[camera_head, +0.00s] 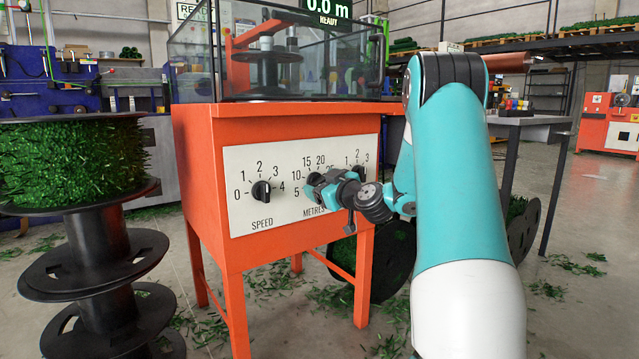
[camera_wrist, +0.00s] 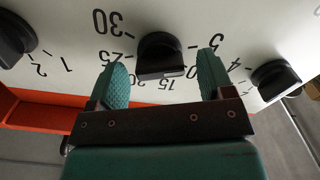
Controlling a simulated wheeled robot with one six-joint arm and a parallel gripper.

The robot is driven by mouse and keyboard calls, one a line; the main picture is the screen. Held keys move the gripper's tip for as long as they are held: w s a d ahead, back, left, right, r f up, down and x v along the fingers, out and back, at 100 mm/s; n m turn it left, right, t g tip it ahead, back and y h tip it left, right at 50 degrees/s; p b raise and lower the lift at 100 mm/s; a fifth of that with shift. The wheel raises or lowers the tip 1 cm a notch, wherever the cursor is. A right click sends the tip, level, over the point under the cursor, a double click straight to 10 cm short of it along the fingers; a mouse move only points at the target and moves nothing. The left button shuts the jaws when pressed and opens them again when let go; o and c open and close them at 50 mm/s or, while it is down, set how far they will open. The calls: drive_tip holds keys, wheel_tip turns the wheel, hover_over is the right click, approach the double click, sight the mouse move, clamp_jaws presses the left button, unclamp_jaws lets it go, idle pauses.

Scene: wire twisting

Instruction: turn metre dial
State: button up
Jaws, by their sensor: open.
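The metre dial (camera_wrist: 160,52) is a black knob on the white panel (camera_head: 243,205), ringed by numbers from 5 to 30. It shows in the middle of the wrist view, where the panel appears upside down. My gripper (camera_wrist: 162,64) is open, with one teal finger on each side of the knob and gaps between. Whether the fingers reach down alongside it is hard to tell. In the head view my gripper (camera_head: 322,184) is at the panel and mostly covers the metre dial and part of its label. The knob's exact setting is unclear.
The speed dial (camera_head: 261,190) is left of the metre dial; another knob (camera_wrist: 14,38), numbered 1 to 3, is on its other side. The panel is on an orange cabinet (camera_head: 215,170) under a glass case (camera_head: 195,60). The display (camera_head: 328,12) reads 0.0 m, READY.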

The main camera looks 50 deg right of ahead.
drive_tip(key=shift+w+d, duration=0.15)
drive_tip(key=shift+w, duration=0.5)
drive_tip(key=c, duration=0.9)
